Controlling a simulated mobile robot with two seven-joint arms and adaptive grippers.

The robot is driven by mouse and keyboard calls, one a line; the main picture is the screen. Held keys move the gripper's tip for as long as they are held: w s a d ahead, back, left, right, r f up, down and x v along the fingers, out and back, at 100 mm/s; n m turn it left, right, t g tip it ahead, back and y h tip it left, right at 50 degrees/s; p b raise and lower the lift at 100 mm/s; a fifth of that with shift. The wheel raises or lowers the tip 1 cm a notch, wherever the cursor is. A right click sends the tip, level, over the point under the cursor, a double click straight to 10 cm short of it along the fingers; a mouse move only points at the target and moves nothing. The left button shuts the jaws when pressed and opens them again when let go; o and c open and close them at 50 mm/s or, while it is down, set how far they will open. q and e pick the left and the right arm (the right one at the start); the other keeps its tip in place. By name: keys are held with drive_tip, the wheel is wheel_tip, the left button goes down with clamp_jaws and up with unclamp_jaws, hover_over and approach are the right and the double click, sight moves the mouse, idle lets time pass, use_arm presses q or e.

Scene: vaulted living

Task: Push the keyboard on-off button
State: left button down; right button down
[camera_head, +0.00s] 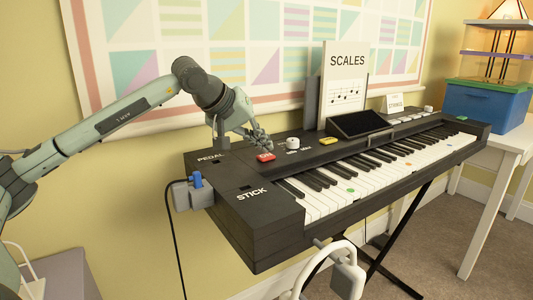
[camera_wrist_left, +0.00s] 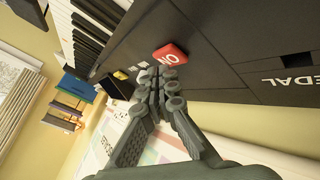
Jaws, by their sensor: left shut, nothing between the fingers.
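The black keyboard (camera_head: 225,222) stands against the wall. Its red on-off button (camera_head: 266,156), marked "ON", sits on the top panel near the left end, beside the "PEDAL" label. My left gripper (camera_head: 264,140) is shut and empty, reaching down from the upper left with its fingertips just behind the button. In the left wrist view the fingertips (camera_wrist_left: 165,78) are very close to the edge of the red button (camera_wrist_left: 170,54). I cannot tell whether they touch it. My right gripper is not in view.
A white knob (camera_head: 293,143) and a yellow button (camera_head: 328,141) lie right of the red button. A "SCALES" sheet (camera_head: 345,80) and a dark screen (camera_head: 357,124) stand farther right. A grey box with a blue plug (camera_head: 197,181) is at the keyboard's left end. White-and-grey headphones (camera_head: 347,279) hang in front.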

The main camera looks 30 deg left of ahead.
sight(263, 156)
use_arm(q)
wheel_tip(263, 156, up, 6)
drive_tip(key=p, duration=0.5)
idle(0.6)
